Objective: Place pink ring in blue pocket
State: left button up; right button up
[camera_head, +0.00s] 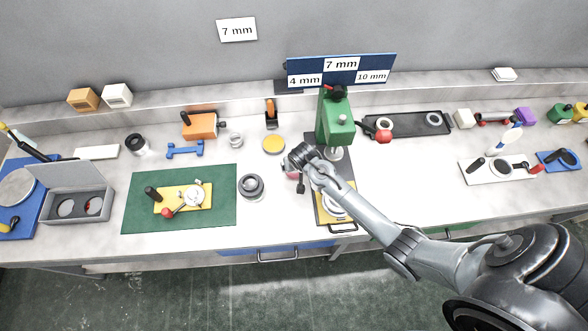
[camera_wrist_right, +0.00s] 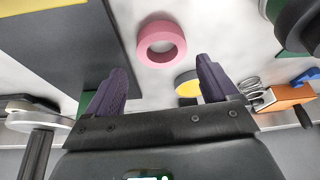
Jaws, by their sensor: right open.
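The pink ring (camera_wrist_right: 162,26) lies flat on the pale bench top in the right wrist view, just beyond and between my fingertips. In the head view only a small pink part of it (camera_head: 293,174) shows beside my right gripper (camera_head: 298,163), which hides the rest. My right gripper (camera_wrist_right: 161,72) is open, with its two dark purple fingers apart and nothing between them. I cannot make out a blue pocket for certain. An open grey case (camera_head: 77,191) at the far left has two round pockets, which look reddish and pale. My left gripper is not in view.
A green press (camera_head: 337,125) on a dark base stands right beside my gripper. A grey ring stack (camera_head: 252,187) and a yellow disc (camera_head: 273,144) lie to the left. A green mat (camera_head: 225,210) holds a yellow plate. A dark tray (camera_head: 407,124) lies behind right.

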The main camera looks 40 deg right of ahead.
jog(key=shift+x, duration=2.55)
jog(key=shift+a, duration=0.2)
jog(key=c, duration=0.9)
